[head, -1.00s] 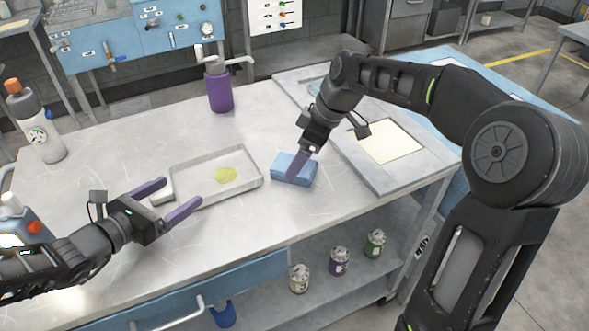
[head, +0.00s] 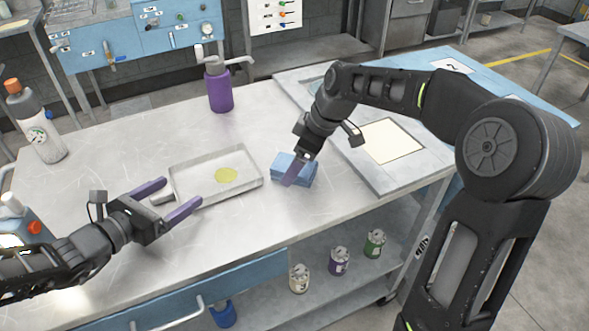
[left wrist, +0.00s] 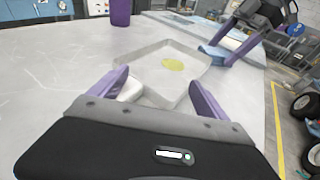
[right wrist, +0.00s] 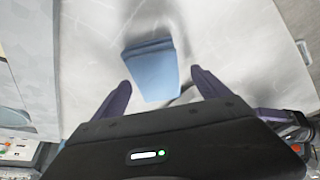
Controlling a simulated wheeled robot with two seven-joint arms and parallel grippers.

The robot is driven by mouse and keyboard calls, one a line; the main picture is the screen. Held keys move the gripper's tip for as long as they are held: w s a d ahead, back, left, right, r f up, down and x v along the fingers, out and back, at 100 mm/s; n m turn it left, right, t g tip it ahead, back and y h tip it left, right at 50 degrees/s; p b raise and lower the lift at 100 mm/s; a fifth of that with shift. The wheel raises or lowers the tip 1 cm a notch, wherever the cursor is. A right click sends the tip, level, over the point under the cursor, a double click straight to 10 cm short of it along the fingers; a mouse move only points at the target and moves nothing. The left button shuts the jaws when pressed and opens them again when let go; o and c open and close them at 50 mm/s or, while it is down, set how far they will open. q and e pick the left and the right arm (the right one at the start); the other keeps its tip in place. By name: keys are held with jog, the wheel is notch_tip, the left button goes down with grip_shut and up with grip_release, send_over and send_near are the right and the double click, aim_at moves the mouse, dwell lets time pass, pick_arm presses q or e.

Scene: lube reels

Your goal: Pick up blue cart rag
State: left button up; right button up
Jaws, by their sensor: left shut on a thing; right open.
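The blue rag (head: 302,177) is a folded block lying on the metal bench, right of a shallow tray. My right gripper (head: 291,176) is open just above the rag, its finger covering part of it. In the right wrist view the rag (right wrist: 150,70) lies ahead of and between the open fingers (right wrist: 160,84), with the sides clear.
The tray holds a yellow-green puddle (head: 226,174). A framed panel (head: 388,141) lies right of the rag. Several small cans (head: 339,262) stand on the shelf below.

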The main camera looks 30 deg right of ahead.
jog(key=shift+f, duration=0.4)
jog(key=shift+c, duration=0.3)
jog(key=c, duration=1.5)
notch_tip(320, 180, up, 11)
jog(key=shift+f, duration=0.2)
jog(key=shift+c, duration=0.2)
jog(key=o, duration=0.9)
jog(key=c, duration=0.6)
jog(key=shift+w+a+f+m+t+h, duration=0.25)
jog(key=shift+w+a+m+h, duration=0.55)
jog(key=shift+a+m, duration=1.05)
jog(key=shift+w+a+f+m+t+h, duration=0.2)
jog(key=shift+w+a+m, duration=1)
jog(key=shift+a, duration=1.4)
jog(key=shift+w+a+f+m+t+h, duration=0.2)
jog(key=shift+w+a+m+h, duration=0.4)
jog(key=shift+w+a+m, duration=1.15)
